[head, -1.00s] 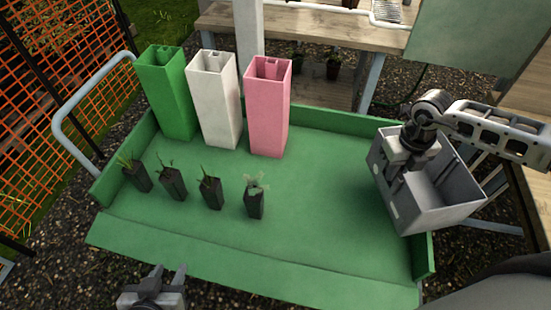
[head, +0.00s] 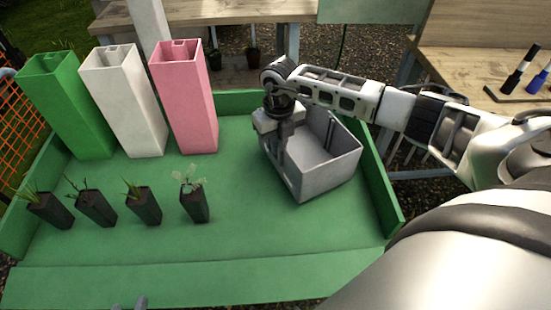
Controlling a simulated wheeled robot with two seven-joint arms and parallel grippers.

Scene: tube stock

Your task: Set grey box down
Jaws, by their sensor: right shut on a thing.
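The grey box (head: 327,178) is an open-topped bin at the right end of the green cart bed (head: 250,235). It sits slightly turned, inside the cart's right side wall. My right gripper (head: 284,150) is shut on the box's left wall from above. The box appears low over or touching the bed; I cannot tell whether its base bears fully on it. My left gripper (head: 130,304) shows only its fingertips at the bottom edge, apart and with nothing between them.
Tall green (head: 65,105), white (head: 124,100) and pink (head: 184,98) square tubes stand at the back left of the bed. Several small potted seedlings (head: 143,203) stand before them. The front middle bed is clear. A wooden table (head: 470,65) with markers is at right.

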